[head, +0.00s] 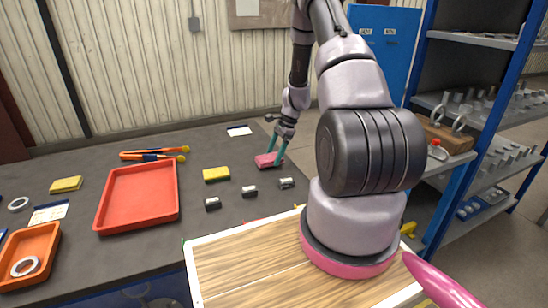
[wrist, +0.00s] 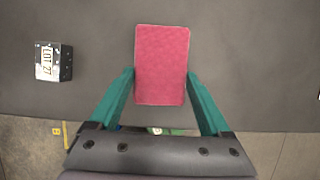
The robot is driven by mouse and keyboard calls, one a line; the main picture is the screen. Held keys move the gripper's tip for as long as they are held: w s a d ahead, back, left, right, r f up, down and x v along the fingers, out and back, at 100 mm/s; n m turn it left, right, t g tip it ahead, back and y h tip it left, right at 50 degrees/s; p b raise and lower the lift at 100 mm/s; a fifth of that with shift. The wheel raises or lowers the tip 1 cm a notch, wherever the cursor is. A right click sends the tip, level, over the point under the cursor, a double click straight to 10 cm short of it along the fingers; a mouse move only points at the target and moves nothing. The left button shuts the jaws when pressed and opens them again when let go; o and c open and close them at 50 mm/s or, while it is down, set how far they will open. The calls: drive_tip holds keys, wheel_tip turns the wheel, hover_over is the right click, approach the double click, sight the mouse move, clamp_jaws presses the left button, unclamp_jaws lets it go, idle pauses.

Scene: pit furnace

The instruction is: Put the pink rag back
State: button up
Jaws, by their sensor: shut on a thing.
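The pink rag (head: 267,161) is a flat rectangular block near the right end of the dark worktop in the head view. My gripper (head: 279,156) reaches down over it from above. In the wrist view the pink rag (wrist: 162,65) lies between the two green fingers of my gripper (wrist: 161,82), which are shut on its near part. The rag's far part sticks out beyond the fingertips. I cannot tell whether it rests on the worktop or is just above it.
Small black labelled blocks (head: 249,191) stand left of and in front of the rag; one block (wrist: 53,62) shows in the wrist view. A yellow rag (head: 216,174) and a red tray (head: 139,196) lie further left. A white card (head: 239,131) lies behind. Shelving (head: 480,100) stands right.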

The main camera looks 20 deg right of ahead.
drive_tip(key=shift+a+f, duration=0.1)
drive_tip(key=shift+f, duration=0.35)
drive_tip(key=shift+f, duration=0.15)
drive_tip(key=o, duration=1.1)
drive_tip(key=shift+o, duration=0.2)
